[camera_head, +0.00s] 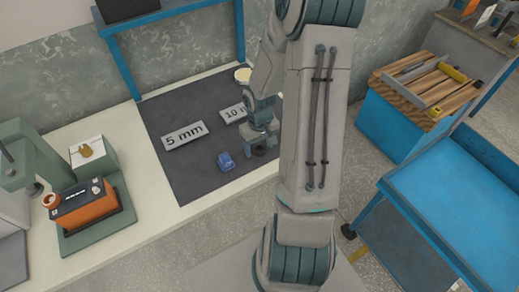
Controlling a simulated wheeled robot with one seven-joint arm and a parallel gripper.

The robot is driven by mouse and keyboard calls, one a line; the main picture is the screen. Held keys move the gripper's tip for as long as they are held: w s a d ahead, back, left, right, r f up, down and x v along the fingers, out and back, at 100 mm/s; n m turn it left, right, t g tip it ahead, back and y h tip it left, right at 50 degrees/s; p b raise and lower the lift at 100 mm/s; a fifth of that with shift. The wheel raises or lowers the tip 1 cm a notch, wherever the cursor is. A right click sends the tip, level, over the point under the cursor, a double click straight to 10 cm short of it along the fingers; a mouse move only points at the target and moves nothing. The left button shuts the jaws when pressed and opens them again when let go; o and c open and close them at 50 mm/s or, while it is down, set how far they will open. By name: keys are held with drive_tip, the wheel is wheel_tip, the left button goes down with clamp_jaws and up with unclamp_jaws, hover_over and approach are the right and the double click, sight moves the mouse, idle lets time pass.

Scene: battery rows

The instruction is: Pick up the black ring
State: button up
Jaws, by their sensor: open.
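My gripper (260,144) is over the right part of a dark grey mat (190,104), pointing down with its jaws open. A small dark shape sits right at the fingertips. I cannot tell whether it is the black ring or part of the gripper, and no black ring shows clearly elsewhere. My arm hides the mat's right side.
On the mat lie a "5 mm" plate (184,136), a partly hidden "10 m" plate (234,113), a small blue object (226,161) and a cream round object (243,75). An orange and black unit (86,206) stands left. A blue cart (455,205) stands right.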

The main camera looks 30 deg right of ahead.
drive_tip(key=shift+c, duration=0.3)
drive_tip(key=c, duration=1)
